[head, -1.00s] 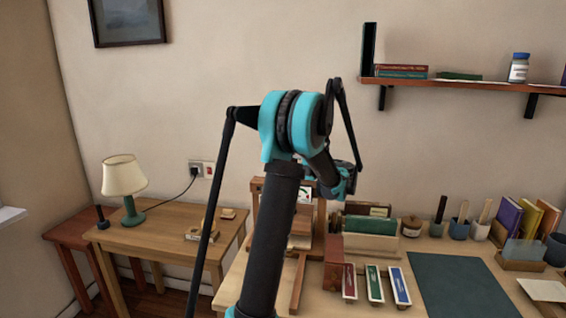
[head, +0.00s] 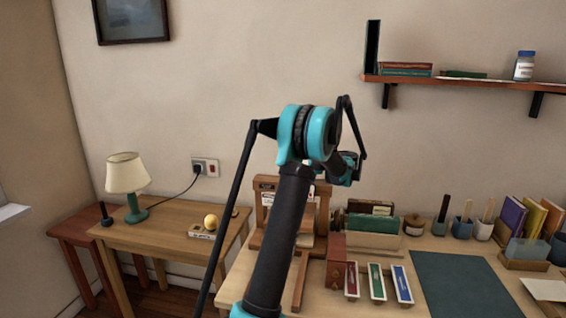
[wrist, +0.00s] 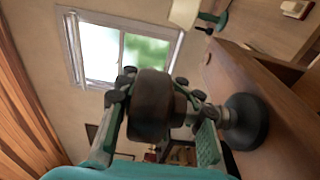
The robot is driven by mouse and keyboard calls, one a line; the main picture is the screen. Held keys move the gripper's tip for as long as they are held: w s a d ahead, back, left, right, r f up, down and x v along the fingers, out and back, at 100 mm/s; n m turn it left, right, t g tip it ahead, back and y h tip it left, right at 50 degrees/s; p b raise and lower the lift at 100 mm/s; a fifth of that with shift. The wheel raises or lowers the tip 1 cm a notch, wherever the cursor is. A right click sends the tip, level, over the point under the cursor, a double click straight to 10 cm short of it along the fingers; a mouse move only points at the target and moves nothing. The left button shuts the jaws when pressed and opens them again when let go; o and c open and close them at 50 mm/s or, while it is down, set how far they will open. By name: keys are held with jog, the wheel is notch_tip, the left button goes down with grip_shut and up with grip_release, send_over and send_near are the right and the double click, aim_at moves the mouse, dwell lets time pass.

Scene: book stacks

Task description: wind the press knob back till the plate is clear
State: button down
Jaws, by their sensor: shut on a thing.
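The wooden press (head: 265,184) stands at the left end of the desk, partly hidden behind my arm. In the wrist view a dark round knob (wrist: 152,104) sits between my gripper's two fingers. A grey shaft and a dark round collar (wrist: 246,121) show beside it, against the press's wood. My gripper (wrist: 158,118) is shut on the knob. In the head view the gripper is small and mostly hidden behind my arm's links, above the press. I cannot make out the plate or its height.
Right of the press are a file holder (head: 372,240), several colored strips (head: 377,282) and a dark green mat (head: 460,285). A shelf (head: 460,82) hangs above.

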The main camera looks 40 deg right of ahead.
jog(key=shift+f, duration=0.2)
jog(key=c, duration=1.3)
grip_release()
jog(key=shift+o, duration=0.2)
jog(key=shift+r, duration=0.1)
